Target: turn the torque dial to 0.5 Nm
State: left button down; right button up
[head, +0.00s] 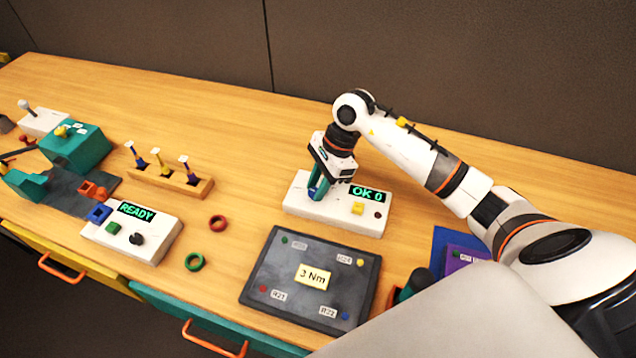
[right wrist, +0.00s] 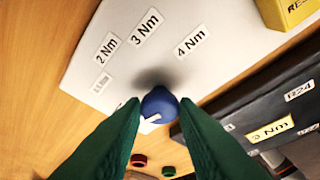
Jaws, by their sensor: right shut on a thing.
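The torque dial is a blue knob (right wrist: 158,105) on a white panel, with a white pointer mark toward the lower left in the right wrist view. Labels 2 Nm (right wrist: 106,47), 3 Nm (right wrist: 145,27) and 4 Nm (right wrist: 192,41) stand around it; a smaller label (right wrist: 100,83) is too blurred to read surely. The white box (head: 335,213) in the head view has a display reading "OK 0" (head: 367,194). My right gripper (head: 318,190) points down at its left part, its green fingers shut on the dial. My left gripper is not in view.
A dark tray (head: 262,262) with a yellow "3 Nm" card (head: 313,277) lies in front of the box. A red ring (head: 218,223), a green ring (head: 195,262) and a white "READY" box (head: 155,243) are to the left. The table behind the box is clear.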

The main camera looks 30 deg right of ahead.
jog(key=m+b, duration=0.1)
jog(key=m+t, duration=0.1)
jog(key=m, duration=0.1)
jog(key=shift+s+f+m+h+b, duration=0.1)
jog(key=shift+s+m+h+b, duration=0.05)
jog(key=shift+m+h+b, duration=0.2)
jog(key=shift+s+m+t+h+b, duration=0.15)
jog(key=shift+m+t+b, duration=0.3)
jog(key=shift+m, duration=0.55)
jog(key=shift+w+m+t+h+b, duration=0.1)
jog(key=shift+m+t+b, duration=0.3)
jog(key=shift+m, duration=0.55)
jog(key=o, duration=1)
jog(key=shift+a, duration=0.1)
jog(key=b+v, duration=0.1)
jog(key=v, duration=1.1)
